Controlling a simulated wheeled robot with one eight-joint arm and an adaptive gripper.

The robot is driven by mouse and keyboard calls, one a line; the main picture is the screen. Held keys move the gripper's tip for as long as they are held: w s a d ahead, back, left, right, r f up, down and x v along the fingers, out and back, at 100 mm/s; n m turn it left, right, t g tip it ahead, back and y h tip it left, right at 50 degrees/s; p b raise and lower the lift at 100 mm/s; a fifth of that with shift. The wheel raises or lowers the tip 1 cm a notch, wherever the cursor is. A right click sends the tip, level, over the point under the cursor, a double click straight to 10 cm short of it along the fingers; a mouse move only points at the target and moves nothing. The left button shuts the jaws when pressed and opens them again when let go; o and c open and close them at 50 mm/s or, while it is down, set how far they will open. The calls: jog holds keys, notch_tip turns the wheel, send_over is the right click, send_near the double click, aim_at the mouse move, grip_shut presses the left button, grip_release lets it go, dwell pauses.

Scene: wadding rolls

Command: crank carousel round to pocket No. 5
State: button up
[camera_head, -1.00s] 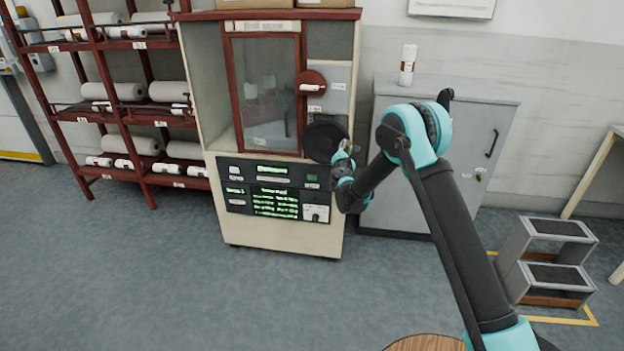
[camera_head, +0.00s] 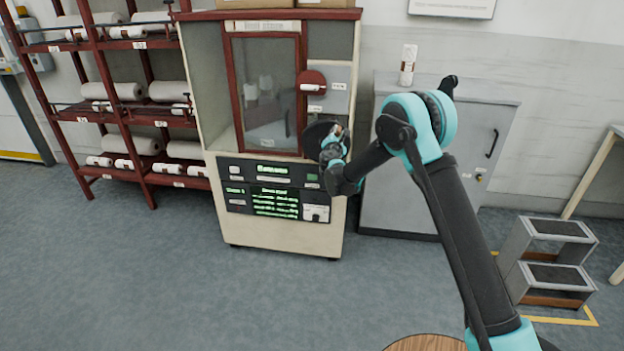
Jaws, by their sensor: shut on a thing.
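The carousel stands in a cream cabinet (camera_head: 208,90) behind a red-framed glass window (camera_head: 267,112). Pale, roll-like shapes show dimly through the glass. The pocket number is too small to read. The dark round crank (camera_head: 314,131) is on the cabinet's front, right of the window's lower corner. My gripper (camera_head: 331,137) is at the crank, shut on its handle, and hides the handle and part of the disc. A black panel (camera_head: 232,185) below has green lit text that I cannot read surely.
A red rack (camera_head: 101,75) with white rolls stands at the left. A grey cupboard (camera_head: 480,120) with a small white roll (camera_head: 408,65) on top stands at the right. Grey steps (camera_head: 548,250) stand at the far right. The floor in front is clear.

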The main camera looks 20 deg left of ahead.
jog(key=shift+s+a+r, duration=0.2)
jog(key=shift+a+r, duration=0.25)
jog(key=shift+a, duration=0.4)
jog(key=shift+s+a+r, duration=0.2)
jog(key=shift+a+r, duration=0.2)
jog(key=shift+a, duration=0.4)
jog(key=shift+s+a+r, duration=0.1)
jog(key=shift+s+a, duration=0.1)
jog(key=shift+a, duration=0.65)
jog(key=o, duration=1)
jog(key=shift+s, duration=0.1)
jog(key=v, duration=1)
